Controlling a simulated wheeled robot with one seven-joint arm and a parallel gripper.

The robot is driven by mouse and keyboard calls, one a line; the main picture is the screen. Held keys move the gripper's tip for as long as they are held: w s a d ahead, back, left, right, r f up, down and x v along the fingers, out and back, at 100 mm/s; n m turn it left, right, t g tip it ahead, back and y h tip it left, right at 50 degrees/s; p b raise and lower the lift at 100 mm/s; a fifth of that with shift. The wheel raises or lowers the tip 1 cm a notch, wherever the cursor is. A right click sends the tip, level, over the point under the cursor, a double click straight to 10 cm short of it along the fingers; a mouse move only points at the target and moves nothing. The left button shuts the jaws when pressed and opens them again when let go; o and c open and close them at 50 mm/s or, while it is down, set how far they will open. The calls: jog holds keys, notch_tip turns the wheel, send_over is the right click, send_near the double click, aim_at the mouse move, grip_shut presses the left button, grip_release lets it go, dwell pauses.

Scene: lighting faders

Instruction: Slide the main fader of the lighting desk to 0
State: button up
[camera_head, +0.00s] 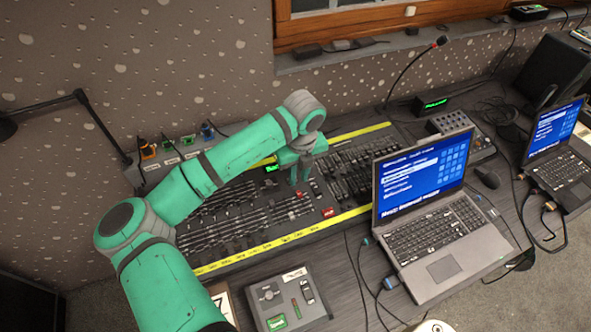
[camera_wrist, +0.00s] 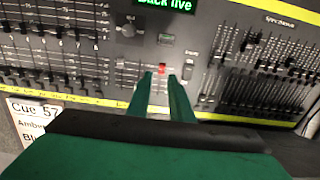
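The lighting desk (camera_head: 240,215) is a dark console with several rows of faders, edged with yellow tape. My gripper (camera_head: 299,182) is over its middle section, pointing down. In the wrist view my gripper (camera_wrist: 160,77) has its two green fingers apart. A red fader cap (camera_wrist: 162,69) shows in the gap between the fingertips, near their ends; I cannot tell whether they touch it. In the head view a small red cap (camera_head: 299,196) is just below the fingers. The fingers hide part of the slot.
A green-lit display (camera_wrist: 167,4) and a dark knob (camera_wrist: 127,27) are beyond the fingertips. Fader banks flank the middle section. A red block (camera_head: 328,211) is on the desk, right of my gripper. An open laptop (camera_head: 425,215) stands to the right. A small control box (camera_head: 285,300) lies in front.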

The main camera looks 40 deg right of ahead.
aim_at(299, 193)
jog(key=f, duration=0.5)
jog(key=shift+s+d+f, duration=0.15)
jog(key=shift+s+d, duration=0.1)
jog(key=shift+w+f, duration=0.2)
jog(key=shift+f, duration=0.95)
jog(key=c, duration=0.5)
